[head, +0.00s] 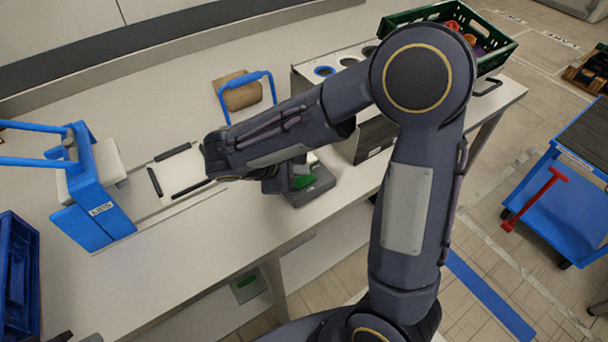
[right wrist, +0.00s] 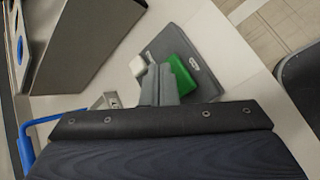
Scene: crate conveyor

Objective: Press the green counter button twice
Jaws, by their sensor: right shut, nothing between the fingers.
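The green button (head: 304,181) sits on a grey box (head: 318,190) on the counter, partly hidden by my right gripper in the head view. In the right wrist view the green button (right wrist: 183,76) lies just right of my fingertips, with the grey box (right wrist: 203,68) beneath it. A white button (right wrist: 137,66) shows to their left. My right gripper (head: 288,178) is shut and empty, its fingers (right wrist: 160,84) close beside the green button. I cannot tell whether they touch it. My left gripper is not in view.
A blue scale-like device (head: 95,205) stands on the counter (head: 200,270) at the left. A brown roll in a blue holder (head: 243,95) stands behind. A grey bin unit (head: 330,70) and green crate (head: 490,66) stand at the back right.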

